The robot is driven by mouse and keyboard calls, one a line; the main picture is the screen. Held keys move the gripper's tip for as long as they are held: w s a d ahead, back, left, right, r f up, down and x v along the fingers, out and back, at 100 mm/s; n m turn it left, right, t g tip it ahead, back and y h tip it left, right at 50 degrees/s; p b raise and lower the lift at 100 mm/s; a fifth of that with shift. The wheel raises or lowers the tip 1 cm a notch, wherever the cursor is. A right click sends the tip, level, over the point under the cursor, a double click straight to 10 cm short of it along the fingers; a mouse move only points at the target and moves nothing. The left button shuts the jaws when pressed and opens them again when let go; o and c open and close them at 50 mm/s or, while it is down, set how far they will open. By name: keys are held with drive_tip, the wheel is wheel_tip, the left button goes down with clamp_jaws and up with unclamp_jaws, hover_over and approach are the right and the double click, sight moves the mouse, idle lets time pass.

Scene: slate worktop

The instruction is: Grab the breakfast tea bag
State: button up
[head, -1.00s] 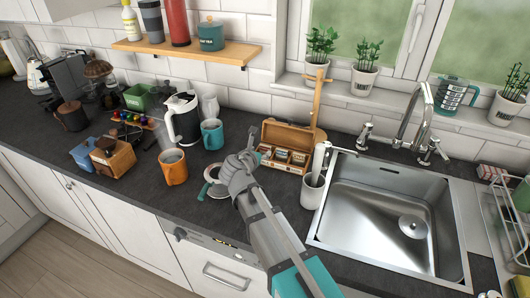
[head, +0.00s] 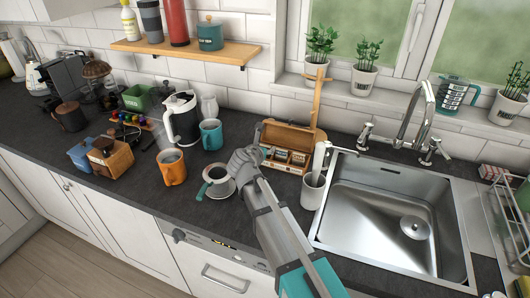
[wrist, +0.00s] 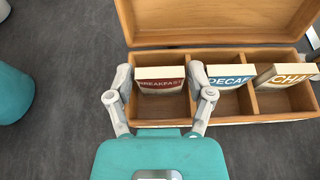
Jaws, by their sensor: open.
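The breakfast tea bag (wrist: 160,80) has a dark red label and stands in the left compartment of the open wooden tea box (wrist: 215,122). In the wrist view my gripper (wrist: 162,78) is open, with one finger on each side of the breakfast bag. I cannot tell whether the fingers touch it. The decaf tea bag (wrist: 230,80) with a blue label is in the middle compartment, close to the right finger. The chai tea bag (wrist: 287,75) is in the right compartment. In the head view my gripper (head: 247,153) is at the left front of the box (head: 282,168), partly covering it.
A cup of dark liquid on a saucer (head: 222,188) sits just left of my arm. A white holder (head: 312,192) stands right of the box beside the sink (head: 395,210). A teal mug (head: 211,138) and an orange mug (head: 172,170) stand to the left.

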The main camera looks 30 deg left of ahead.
drive_tip(key=c, duration=0.4)
drive_tip(key=shift+o, duration=0.2)
drive_tip(key=shift+r, duration=0.15)
wheel_tip(320, 180, up, 3)
drive_tip(key=p, duration=0.3)
drive_tip(key=s+a+r+p, duration=0.5)
drive_tip(key=s+r+p, duration=0.4)
drive_tip(key=s, duration=0.4)
drive_tip(key=shift+r+p, duration=0.35)
drive_tip(key=shift+p, duration=0.2)
drive_tip(key=shift+a, duration=0.1)
